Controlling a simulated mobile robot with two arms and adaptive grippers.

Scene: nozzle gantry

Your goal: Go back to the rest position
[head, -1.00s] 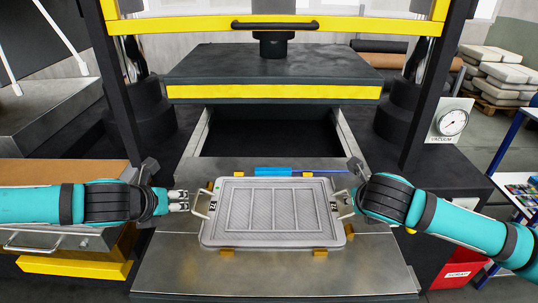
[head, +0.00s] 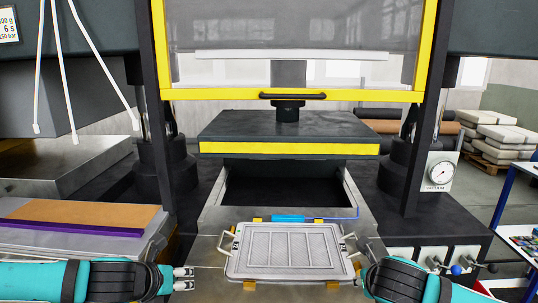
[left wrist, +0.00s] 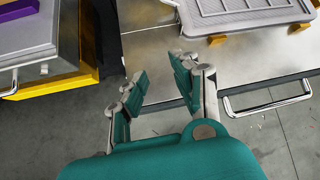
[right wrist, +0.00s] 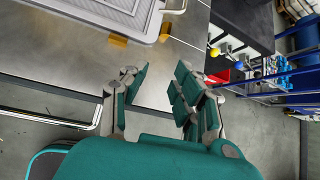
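The grey rectangular tray (head: 285,250) with two side handles lies flat on the metal table between yellow-orange corner blocks. My left gripper (head: 183,279) is left of the tray and clear of its left handle (head: 224,241). The left wrist view shows its fingers (left wrist: 160,88) apart with nothing between them. My right gripper is low on the right in the head view, its fingers mostly hidden. The right wrist view shows its fingers (right wrist: 155,85) spread and empty, apart from the right handle (right wrist: 175,6).
A press with a dark upper plate (head: 287,132) and a yellow-framed guard stands behind the table. A bench with an orange-brown sheet (head: 90,214) is at the left. A gauge (head: 439,172) and coloured knobs (head: 456,269) are at the right. A blue bar (head: 288,219) lies behind the tray.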

